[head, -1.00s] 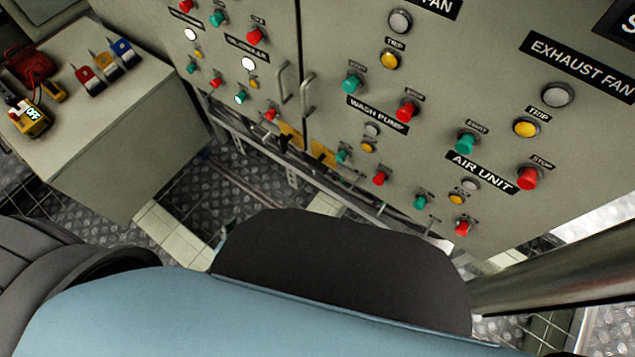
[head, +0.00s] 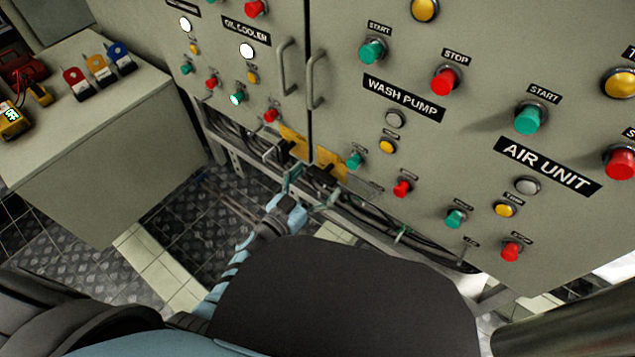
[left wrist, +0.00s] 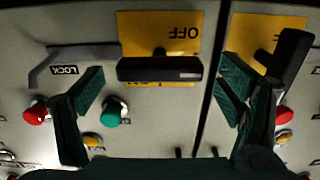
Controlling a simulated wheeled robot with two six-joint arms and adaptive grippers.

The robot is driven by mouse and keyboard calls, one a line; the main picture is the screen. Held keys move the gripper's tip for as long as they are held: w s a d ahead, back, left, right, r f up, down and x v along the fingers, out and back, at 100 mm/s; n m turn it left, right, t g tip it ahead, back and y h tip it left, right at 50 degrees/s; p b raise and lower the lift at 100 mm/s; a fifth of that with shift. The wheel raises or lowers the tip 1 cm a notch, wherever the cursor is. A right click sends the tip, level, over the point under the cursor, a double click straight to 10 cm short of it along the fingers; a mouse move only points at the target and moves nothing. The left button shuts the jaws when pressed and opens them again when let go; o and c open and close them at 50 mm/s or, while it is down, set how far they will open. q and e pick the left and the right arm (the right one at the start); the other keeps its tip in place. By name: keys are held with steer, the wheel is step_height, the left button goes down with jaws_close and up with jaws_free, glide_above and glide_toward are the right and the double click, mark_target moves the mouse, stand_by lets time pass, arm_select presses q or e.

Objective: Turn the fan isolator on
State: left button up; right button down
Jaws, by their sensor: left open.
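Two yellow isolator plates with black handles sit low on the grey cabinet, the left one (head: 292,138) and the right one (head: 327,160). I cannot read which is the fan isolator. My left gripper (head: 310,187) is open just below and in front of them. In the left wrist view, which is upside down, my left gripper (left wrist: 165,75) has its green fingers on either side of a black handle (left wrist: 160,69). That handle lies crosswise on a yellow plate (left wrist: 145,25) reading OFF; contact is not clear. The neighbouring black handle (left wrist: 287,55) is tilted, close to one finger. My right gripper is not in view.
Push buttons and lamps cover the cabinet doors, including the WASH PUMP label (head: 403,97). Two door handles (head: 288,66) stand out above the isolators. A grey bench (head: 110,160) at left holds coloured padlocks (head: 97,68) and a yellow meter (head: 12,118). Cables run below.

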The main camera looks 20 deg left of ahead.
arm_select(q)
steer(key=shift+w+d, duration=0.15)
steer(key=shift+w, duration=0.25)
